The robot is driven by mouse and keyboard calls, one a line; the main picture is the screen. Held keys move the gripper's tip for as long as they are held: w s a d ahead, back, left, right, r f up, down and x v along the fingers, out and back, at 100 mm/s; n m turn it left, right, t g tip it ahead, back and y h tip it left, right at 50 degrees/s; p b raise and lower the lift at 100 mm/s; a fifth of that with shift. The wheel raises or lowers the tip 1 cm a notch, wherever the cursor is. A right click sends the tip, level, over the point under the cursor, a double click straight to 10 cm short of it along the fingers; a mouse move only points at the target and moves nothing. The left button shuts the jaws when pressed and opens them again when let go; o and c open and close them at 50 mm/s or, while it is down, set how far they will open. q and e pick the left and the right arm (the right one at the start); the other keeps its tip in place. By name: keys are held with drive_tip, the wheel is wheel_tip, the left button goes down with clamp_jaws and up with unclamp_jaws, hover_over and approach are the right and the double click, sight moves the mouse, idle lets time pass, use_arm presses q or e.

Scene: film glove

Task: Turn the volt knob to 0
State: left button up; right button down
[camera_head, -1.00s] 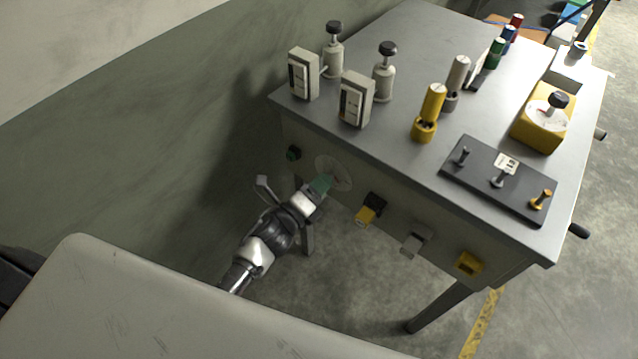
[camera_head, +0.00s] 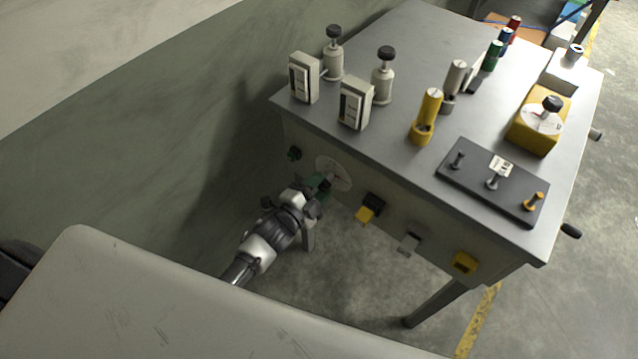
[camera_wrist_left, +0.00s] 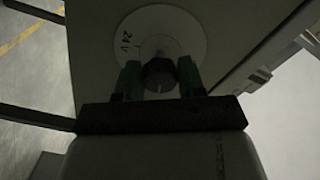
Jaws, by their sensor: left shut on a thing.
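The volt knob (camera_wrist_left: 159,72) is a dark knob in the middle of a round white dial (camera_wrist_left: 163,35) marked "24V" in the left wrist view. The dial (camera_head: 336,171) is on the front panel of the grey bench (camera_head: 400,212) in the head view, where the knob is mostly hidden by my gripper. My left gripper (camera_head: 319,184) reaches it from the front left. Its two green fingers stand on either side of the knob in the left wrist view (camera_wrist_left: 160,80), shut on it. My right gripper is in neither view.
Right of the dial, the front panel carries a yellow-and-black switch (camera_head: 370,208), a grey one (camera_head: 410,242) and another yellow one (camera_head: 464,263). Several instruments stand on the bench top. A pale surface (camera_head: 150,300) fills the lower left.

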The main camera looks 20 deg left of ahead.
use_arm(q)
drive_tip(key=n, duration=0.3)
drive_tip(key=shift+n+p, duration=0.3)
drive_tip(key=shift+p, duration=0.1)
drive_tip(key=n, duration=0.3)
drive_tip(key=shift+n+p, duration=0.3)
drive_tip(key=shift+p, duration=0.05)
drive_tip(key=n, duration=0.3)
drive_tip(key=shift+d+f+n, duration=0.1)
drive_tip(key=shift+n, duration=0.2)
drive_tip(key=shift+s+n, duration=0.1)
drive_tip(key=shift+n, duration=1.7)
drive_tip(key=shift+d, duration=0.1)
drive_tip(key=o, duration=0.9)
drive_tip(key=v, duration=1.1)
